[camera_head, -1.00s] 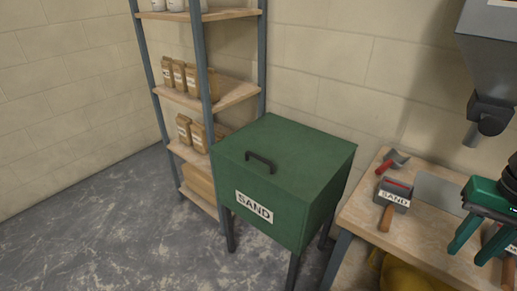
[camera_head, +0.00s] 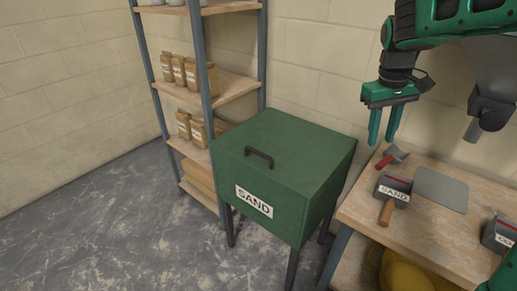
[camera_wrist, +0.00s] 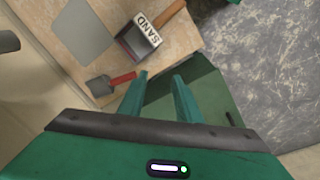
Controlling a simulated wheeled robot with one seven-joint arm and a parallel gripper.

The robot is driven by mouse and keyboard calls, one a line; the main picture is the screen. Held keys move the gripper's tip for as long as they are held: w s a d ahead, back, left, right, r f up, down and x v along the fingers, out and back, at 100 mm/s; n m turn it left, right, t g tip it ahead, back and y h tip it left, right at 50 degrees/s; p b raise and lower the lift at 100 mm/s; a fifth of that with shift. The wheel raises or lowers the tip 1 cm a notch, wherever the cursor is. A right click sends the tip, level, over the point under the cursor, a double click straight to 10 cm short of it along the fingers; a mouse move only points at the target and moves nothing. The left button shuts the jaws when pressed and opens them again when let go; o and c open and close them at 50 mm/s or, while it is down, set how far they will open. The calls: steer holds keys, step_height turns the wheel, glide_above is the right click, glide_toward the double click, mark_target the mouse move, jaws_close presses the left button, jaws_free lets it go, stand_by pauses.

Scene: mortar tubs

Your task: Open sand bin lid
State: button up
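The green sand bin (camera_head: 262,205) stands on dark legs in the middle of the head view, with a white SAND label on its front. Its lid (camera_head: 295,145) is shut, and a black bar handle (camera_head: 260,158) sits on the lid near the front edge. My gripper (camera_head: 384,140) is raised to the right of the bin, fingers pointing down, open and empty, apart from the handle. In the wrist view the two green fingers (camera_wrist: 160,90) are spread, and part of the bin (camera_wrist: 210,95) shows beyond them.
The workbench (camera_head: 358,207) at right holds a SAND scoop (camera_head: 393,190), a red-handled trowel (camera_head: 392,157), a grey plate (camera_head: 441,189) and another labelled scoop (camera_head: 500,235). A shelf rack (camera_head: 205,60) with bags stands behind left. A grey hopper (camera_head: 492,85) hangs at right. Floor at left is clear.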

steer(key=w+a+f+n, duration=0.1)
steer(key=w+a+n, duration=0.1)
steer(key=w+a, duration=0.45)
steer(key=w+a+f+n, duration=0.15)
steer(key=w+a, duration=0.25)
steer(key=a, duration=0.5)
steer(key=n+t, duration=0.1)
steer(key=n, duration=0.4)
glide_toward(258, 152)
steer(key=f, duration=0.5)
steer(key=w+d+f, duration=0.1)
steer(key=f, duration=0.1)
steer(key=shift+w+d+f, duration=0.1)
steer(key=shift+f, duration=0.25)
jaws_close()
